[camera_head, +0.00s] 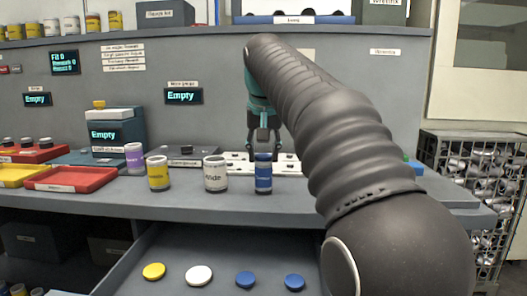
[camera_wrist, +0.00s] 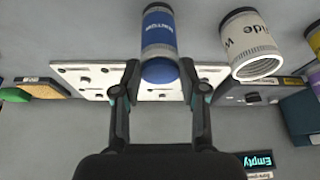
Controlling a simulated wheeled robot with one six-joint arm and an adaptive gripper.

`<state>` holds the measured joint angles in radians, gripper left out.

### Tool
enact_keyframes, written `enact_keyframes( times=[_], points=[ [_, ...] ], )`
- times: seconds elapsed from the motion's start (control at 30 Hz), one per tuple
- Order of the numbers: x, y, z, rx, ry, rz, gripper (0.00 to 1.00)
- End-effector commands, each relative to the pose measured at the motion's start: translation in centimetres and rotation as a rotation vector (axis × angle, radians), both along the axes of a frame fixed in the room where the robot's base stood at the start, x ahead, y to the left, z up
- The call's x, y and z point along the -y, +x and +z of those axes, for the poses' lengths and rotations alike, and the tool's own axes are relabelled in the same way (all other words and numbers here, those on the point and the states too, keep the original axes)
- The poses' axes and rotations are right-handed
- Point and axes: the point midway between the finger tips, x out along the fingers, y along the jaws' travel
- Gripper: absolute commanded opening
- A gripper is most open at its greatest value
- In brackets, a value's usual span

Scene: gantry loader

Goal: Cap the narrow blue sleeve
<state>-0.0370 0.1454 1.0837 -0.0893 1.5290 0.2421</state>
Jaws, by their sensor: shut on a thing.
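The narrow blue sleeve (camera_head: 263,176) stands upright on the bench, and it also shows in the wrist view (camera_wrist: 159,26) with its label and a grey band at its end. My gripper (camera_head: 264,140) is just above and behind it in the head view. In the wrist view my gripper (camera_wrist: 160,78) has its fingers on either side of a round blue cap (camera_wrist: 160,71). The cap lines up with the sleeve's end and overlaps it in that view. I cannot tell whether it touches or is seated. Two more blue caps, one left (camera_head: 245,279) and one right (camera_head: 294,282), lie in the open drawer.
A wide white sleeve (camera_head: 215,176) stands open-topped left of the blue one, with a yellow sleeve (camera_head: 158,175) and a purple one (camera_head: 134,158) further left. A white plate with holes (camera_wrist: 82,76) lies behind. Yellow (camera_head: 153,271) and white (camera_head: 199,275) caps lie in the drawer.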

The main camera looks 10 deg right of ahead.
Motion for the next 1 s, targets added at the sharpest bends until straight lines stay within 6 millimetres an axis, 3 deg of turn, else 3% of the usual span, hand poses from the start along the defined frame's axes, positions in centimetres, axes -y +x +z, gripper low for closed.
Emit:
enact_keyframes(
  times=[0.37, 0.4, 0.5, 0.83, 1.0],
  points=[
    [0.0, 0.0, -0.2, 0.000, 0.000, 0.000, 0.22],
    [0.0, 0.0, -0.2, 0.000, 0.000, 0.000, 0.52],
    [0.0, 0.0, -0.2, 0.000, 0.000, 0.000, 0.72],
    [0.0, 0.0, 0.0, 0.001, 0.000, 0.000, 0.72],
    [-0.2, -0.6, 1.6, 0.003, 0.000, 0.000, 0.72]
  ],
)
